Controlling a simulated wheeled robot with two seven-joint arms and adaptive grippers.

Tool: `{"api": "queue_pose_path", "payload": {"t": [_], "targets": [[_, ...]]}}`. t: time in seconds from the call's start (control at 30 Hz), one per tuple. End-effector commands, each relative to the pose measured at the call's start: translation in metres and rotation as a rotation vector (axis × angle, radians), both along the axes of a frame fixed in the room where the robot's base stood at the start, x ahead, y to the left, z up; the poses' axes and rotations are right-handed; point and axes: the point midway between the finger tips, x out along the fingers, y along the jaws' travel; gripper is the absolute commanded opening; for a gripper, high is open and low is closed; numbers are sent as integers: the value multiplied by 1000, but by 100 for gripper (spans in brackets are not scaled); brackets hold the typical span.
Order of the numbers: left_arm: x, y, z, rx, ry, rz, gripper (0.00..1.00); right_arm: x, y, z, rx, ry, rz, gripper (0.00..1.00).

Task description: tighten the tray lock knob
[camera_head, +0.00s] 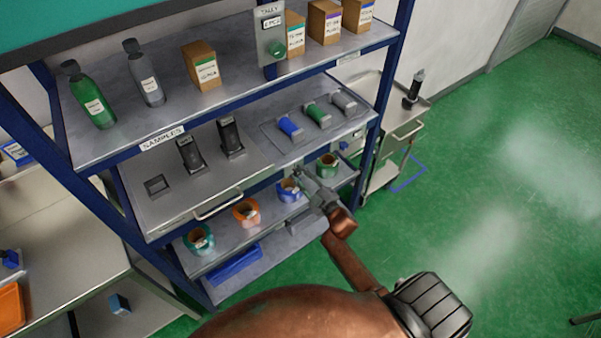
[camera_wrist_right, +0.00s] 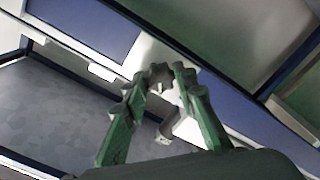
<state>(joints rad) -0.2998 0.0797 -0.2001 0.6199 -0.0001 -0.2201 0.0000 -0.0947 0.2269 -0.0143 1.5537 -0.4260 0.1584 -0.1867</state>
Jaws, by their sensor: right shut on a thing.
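My right gripper (camera_head: 303,178) reaches in from the lower right of the head view to the front edge of the middle shelf, right of the pull-out tray (camera_head: 168,207). In the right wrist view the right gripper's fingertips (camera_wrist_right: 163,77) close around a small pale part at the shelf's front edge, the tray lock knob (camera_wrist_right: 166,88). The fingers and arm hide the knob in the head view, and its turned angle cannot be told. The tray holds two dark upright devices (camera_head: 230,138) and has a bar handle (camera_head: 218,206) in front. My left gripper is not in view.
Tape rolls stand on the shelf below, including an orange one (camera_head: 246,211) and a blue one (camera_head: 288,190) close to my right gripper. A blue post (camera_head: 371,140) rises just right of it. A grey cart (camera_head: 398,130) stands beyond. Green floor (camera_head: 520,210) is clear at right.

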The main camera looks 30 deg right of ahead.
Motion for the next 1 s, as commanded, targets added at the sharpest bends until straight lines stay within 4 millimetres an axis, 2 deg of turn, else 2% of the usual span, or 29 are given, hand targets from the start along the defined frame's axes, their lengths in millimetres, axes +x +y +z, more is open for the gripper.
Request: {"api": "queue_pose_path", "payload": {"t": [0.1,0.5,1.0], "targets": [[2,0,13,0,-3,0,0,0,0,3,113,10,0,2],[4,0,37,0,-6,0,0,0,-1,2,442,37,-1,2],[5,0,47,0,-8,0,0,0,-1,-1,618,52,-1,2]]}}
